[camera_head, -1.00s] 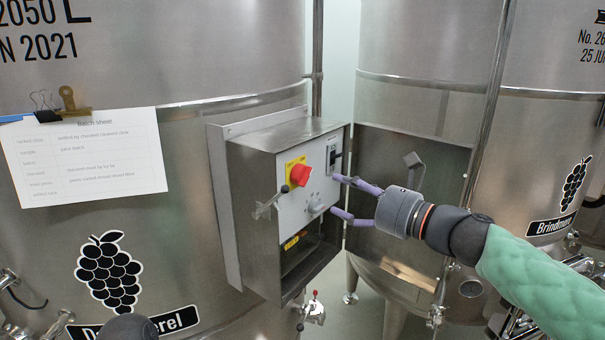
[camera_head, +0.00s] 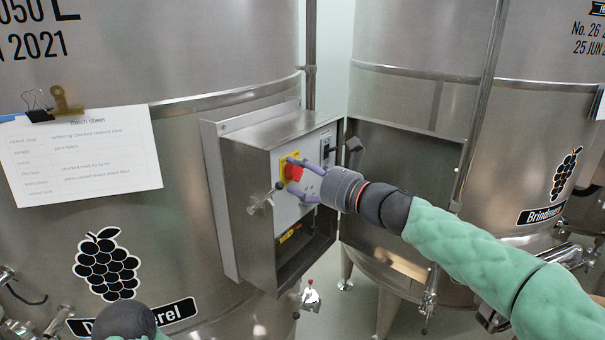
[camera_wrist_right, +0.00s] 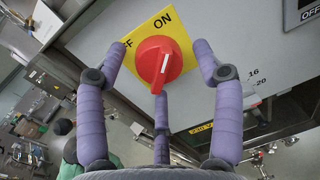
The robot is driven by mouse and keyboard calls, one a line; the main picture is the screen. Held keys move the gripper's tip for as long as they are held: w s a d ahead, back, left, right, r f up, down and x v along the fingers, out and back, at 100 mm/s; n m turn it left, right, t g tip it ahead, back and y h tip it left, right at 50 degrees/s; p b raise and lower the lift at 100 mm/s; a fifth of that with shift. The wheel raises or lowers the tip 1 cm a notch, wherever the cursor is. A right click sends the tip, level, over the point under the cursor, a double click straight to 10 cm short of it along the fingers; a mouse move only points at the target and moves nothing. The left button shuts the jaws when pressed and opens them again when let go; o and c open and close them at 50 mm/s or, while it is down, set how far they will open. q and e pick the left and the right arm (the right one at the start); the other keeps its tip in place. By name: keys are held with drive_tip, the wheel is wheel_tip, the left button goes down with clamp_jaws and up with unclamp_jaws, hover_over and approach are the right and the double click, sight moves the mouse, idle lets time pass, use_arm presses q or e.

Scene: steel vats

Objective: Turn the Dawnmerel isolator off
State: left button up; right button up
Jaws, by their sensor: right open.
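The isolator is a red rotary knob (camera_head: 293,172) on a yellow plate, on the front of a steel control box (camera_head: 250,190) on the left vat. That vat's name label (camera_head: 178,313) is partly covered and ends in "erel". In the right wrist view the knob (camera_wrist_right: 158,64) has a white mark, and its grip runs roughly in line with ON. The OFF lettering is partly hidden by a finger. My right gripper (camera_head: 296,176) is open, its purple fingers spread around the knob. Contact cannot be told. My left gripper is not in view.
A metal latch (camera_head: 262,200) sticks out at the box's left edge. The box door (camera_head: 385,190) stands open on the right. A batch sheet (camera_head: 85,155) hangs by a clip on the left vat. The Brindmere-side vat (camera_head: 500,130) stands at right.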

drive_tip(key=shift+c, duration=0.3)
drive_tip(key=c, duration=1.1)
drive_tip(key=shift+f, duration=0.1)
